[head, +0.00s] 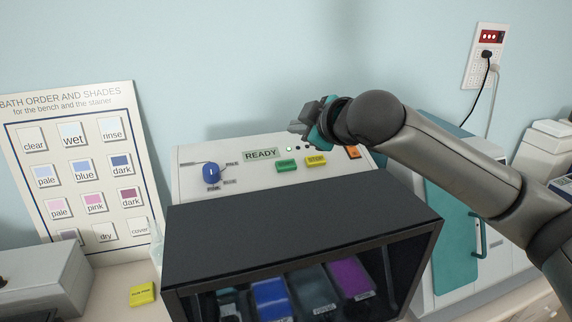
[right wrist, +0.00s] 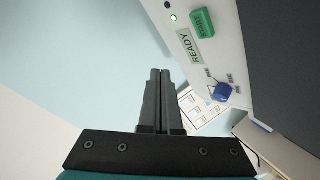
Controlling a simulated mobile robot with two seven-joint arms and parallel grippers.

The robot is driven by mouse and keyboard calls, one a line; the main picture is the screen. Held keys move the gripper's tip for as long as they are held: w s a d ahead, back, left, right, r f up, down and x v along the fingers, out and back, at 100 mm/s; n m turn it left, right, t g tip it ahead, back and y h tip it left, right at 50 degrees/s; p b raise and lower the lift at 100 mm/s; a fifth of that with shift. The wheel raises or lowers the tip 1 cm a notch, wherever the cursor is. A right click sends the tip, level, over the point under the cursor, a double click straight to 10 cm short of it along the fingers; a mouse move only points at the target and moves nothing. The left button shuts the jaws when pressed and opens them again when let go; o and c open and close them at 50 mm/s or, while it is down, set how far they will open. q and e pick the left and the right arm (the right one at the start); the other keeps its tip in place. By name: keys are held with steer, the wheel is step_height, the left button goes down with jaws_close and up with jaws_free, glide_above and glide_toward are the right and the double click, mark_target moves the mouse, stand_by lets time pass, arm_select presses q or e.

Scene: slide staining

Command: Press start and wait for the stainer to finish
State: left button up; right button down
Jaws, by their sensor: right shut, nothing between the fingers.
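The stainer's sloped panel (head: 240,185) carries a display reading READY (head: 261,154), a green start button (head: 287,165), a yellow button (head: 316,160), an orange button (head: 353,152) and a blue knob (head: 211,173). A small light by the display glows green. My right gripper (head: 300,127) is above the panel's upper edge, apart from the buttons. In the right wrist view its fingers (right wrist: 159,75) are shut and empty, with the green button (right wrist: 202,22) to their upper right and the knob (right wrist: 222,92) to their right. My left gripper is not in view.
The stainer's dark hood (head: 300,225) juts out in front, with coloured baths visible inside. A shade chart (head: 85,170) stands at left, and a yellow block (head: 142,294) lies on the bench. A teal-doored cabinet (head: 455,245) and a wall outlet (head: 486,55) are at right.

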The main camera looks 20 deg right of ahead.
steer(key=b, duration=0.5)
glide_above(286, 165)
steer(key=s, duration=0.3)
steer(key=f, duration=0.6)
steer(key=shift+d, duration=0.35)
steer(key=shift+w+f, duration=0.2)
steer(key=shift+f, duration=0.25)
steer(key=shift+w+f, duration=0.2)
steer(key=shift+f, duration=0.25)
steer(key=shift+f, duration=0.1)
steer(key=shift+w+f, duration=0.15)
steer(key=shift+f, duration=0.15)
